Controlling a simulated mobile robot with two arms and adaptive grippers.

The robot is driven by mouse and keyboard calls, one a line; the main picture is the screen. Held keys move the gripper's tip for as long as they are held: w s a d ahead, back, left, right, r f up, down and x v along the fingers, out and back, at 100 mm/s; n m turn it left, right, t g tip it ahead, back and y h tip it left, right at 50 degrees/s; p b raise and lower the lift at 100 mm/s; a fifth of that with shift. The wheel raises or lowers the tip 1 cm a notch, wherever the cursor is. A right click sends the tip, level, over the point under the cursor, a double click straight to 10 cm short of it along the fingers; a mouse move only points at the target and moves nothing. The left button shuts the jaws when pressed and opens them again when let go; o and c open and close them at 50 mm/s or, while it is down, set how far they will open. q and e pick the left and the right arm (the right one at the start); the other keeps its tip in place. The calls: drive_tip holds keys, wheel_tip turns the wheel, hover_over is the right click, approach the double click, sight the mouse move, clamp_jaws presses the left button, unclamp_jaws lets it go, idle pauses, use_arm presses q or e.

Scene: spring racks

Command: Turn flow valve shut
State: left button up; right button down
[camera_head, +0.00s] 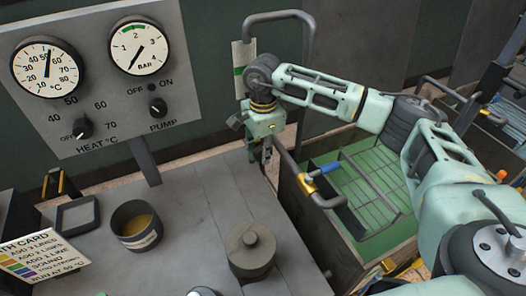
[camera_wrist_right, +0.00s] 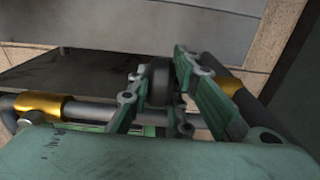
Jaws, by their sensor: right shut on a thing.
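My right gripper (camera_head: 267,156) points down at the right edge of the grey bench in the head view, at the upper end of a grey pipe (camera_head: 295,172). In the right wrist view its fingers (camera_wrist_right: 172,82) are shut on a dark round knob (camera_wrist_right: 159,88), which I take to be the flow valve. The fingers hide part of the knob, and how far it is turned cannot be told. The pipe (camera_wrist_right: 90,112) runs behind the fingers and has a brass collar (camera_wrist_right: 42,104). My left gripper is not in view.
A blue-gripped lever (camera_head: 329,168) sits on the pipe above a green-lined tank (camera_head: 345,250). A panel (camera_head: 95,120) with two gauges stands at the back left. A lidded pot (camera_head: 251,252) and a cup (camera_head: 136,225) stand on the bench (camera_head: 205,200).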

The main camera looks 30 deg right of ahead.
drive_tip(key=shift+d+f+y+b, duration=0.1)
drive_tip(key=shift+f+y+b, duration=0.35)
drive_tip(key=shift+b, duration=0.75)
drive_tip(key=shift+r+y+b, duration=0.3)
drive_tip(key=shift+y+b, duration=0.2)
drive_tip(key=shift+y, duration=0.05)
drive_tip(key=shift+r, duration=0.15)
drive_tip(key=c, duration=1.6)
unclamp_jaws()
